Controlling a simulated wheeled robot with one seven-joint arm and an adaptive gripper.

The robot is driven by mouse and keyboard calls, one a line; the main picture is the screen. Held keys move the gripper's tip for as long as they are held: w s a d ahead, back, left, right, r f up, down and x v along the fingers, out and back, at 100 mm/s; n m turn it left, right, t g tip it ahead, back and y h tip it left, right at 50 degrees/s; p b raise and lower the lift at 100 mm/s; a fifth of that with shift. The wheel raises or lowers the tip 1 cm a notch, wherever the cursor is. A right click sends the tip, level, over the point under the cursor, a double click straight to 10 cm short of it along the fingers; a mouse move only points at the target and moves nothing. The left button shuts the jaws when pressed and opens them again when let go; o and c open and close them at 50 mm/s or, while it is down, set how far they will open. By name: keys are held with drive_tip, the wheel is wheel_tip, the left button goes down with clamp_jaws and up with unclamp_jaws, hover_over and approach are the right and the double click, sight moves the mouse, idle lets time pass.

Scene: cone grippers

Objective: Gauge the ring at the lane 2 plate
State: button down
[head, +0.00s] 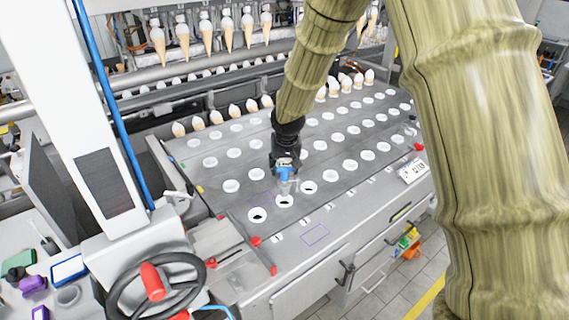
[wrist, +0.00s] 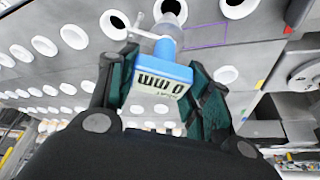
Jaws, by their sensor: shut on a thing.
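My gripper (head: 287,160) is shut on a blue gauge (head: 284,172) and holds it upright over the front part of the metal table. In the wrist view the blue gauge (wrist: 165,72) sits between my dark fingers, its pale display showing "0 mm" upside down. Its grey tip points at a white ring (wrist: 183,8) with a dark centre. In the head view that ring (head: 284,204) lies just below the tip; I cannot tell whether the tip is in it. Similar dark-centred rings are on either side, one at left (head: 257,221) and one at right (head: 308,193). No lane number is readable.
Rows of white rings cover the metal table (head: 330,210). Cones (head: 215,117) stand along its back edge, and more hang behind. A handwheel (head: 155,290) and red knobs are at the front left. A purple outline (head: 316,235) marks a bare patch in front.

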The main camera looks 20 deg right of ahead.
sight(285, 180)
drive_tip(key=shift+f+b, duration=1.8)
drive_tip(key=shift+f, duration=1.45)
drive_tip(key=c, duration=0.6)
unclamp_jaws()
drive_tip(key=shift+r, duration=0.1)
drive_tip(key=v, duration=1.1)
drive_tip(key=shift+s+a+r, duration=0.1)
drive_tip(key=shift+s+r, duration=0.1)
drive_tip(key=shift+r, duration=0.15)
drive_tip(key=shift+r, duration=0.1)
